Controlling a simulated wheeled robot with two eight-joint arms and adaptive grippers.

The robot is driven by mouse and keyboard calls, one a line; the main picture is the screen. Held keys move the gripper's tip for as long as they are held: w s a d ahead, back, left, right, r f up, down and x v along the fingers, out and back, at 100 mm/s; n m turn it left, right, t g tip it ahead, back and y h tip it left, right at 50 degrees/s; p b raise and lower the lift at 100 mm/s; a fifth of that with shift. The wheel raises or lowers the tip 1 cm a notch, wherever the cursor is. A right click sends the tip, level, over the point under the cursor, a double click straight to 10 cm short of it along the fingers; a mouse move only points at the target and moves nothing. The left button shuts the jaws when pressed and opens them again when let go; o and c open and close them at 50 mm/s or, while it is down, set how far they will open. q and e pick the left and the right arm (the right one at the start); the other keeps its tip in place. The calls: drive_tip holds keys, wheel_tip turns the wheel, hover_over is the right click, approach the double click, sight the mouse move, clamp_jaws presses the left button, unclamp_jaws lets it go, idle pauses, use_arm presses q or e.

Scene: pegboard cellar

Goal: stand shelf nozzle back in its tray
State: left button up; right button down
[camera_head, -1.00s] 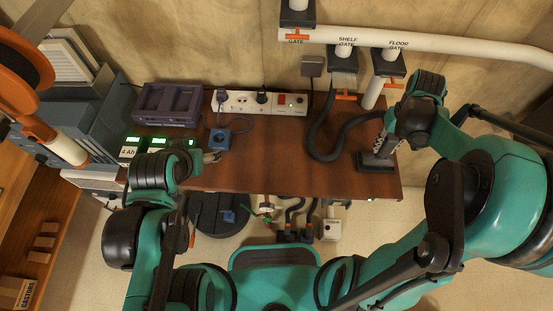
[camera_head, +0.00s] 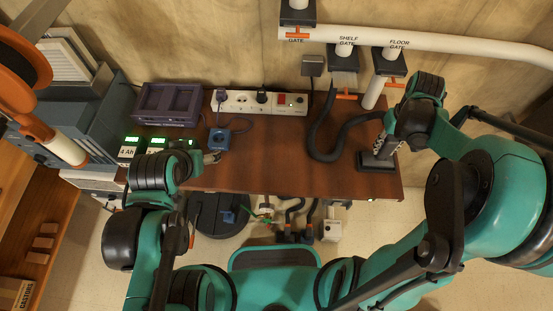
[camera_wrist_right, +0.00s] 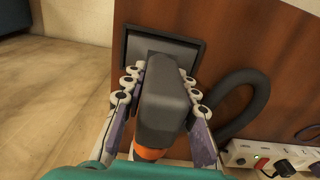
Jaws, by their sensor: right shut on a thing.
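The shelf nozzle (camera_wrist_right: 163,100) is a dark grey block with an orange collar at its near end, in the right wrist view. My right gripper (camera_wrist_right: 162,82) is shut on it, with a finger on each side. Its far end meets a dark, rimmed rectangular tray (camera_wrist_right: 130,46) on the bench. I cannot tell whether it is fully seated. In the head view the tray (camera_head: 377,162) is at the bench's right end, under my right gripper (camera_head: 385,143), which partly hides the nozzle. My left gripper (camera_head: 212,157) is over the bench's left part; its fingers are too small to read.
A black hose (camera_head: 322,140) curves over the brown bench (camera_head: 270,165) beside the nozzle. A power strip (camera_head: 240,103), purple crate (camera_head: 168,103), blue block (camera_head: 219,138) and lit chargers (camera_head: 131,141) stand behind and left. The bench middle is clear.

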drive_tip(key=shift+f+b, duration=0.4)
drive_tip(key=shift+f, duration=0.1)
idle(0.7)
drive_tip(key=c, duration=1.1)
unclamp_jaws()
drive_tip(key=shift+o, duration=0.3)
drive_tip(key=o, duration=0.4)
drive_tip(key=shift+r+p, duration=2.85)
drive_tip(key=shift+r, duration=0.75)
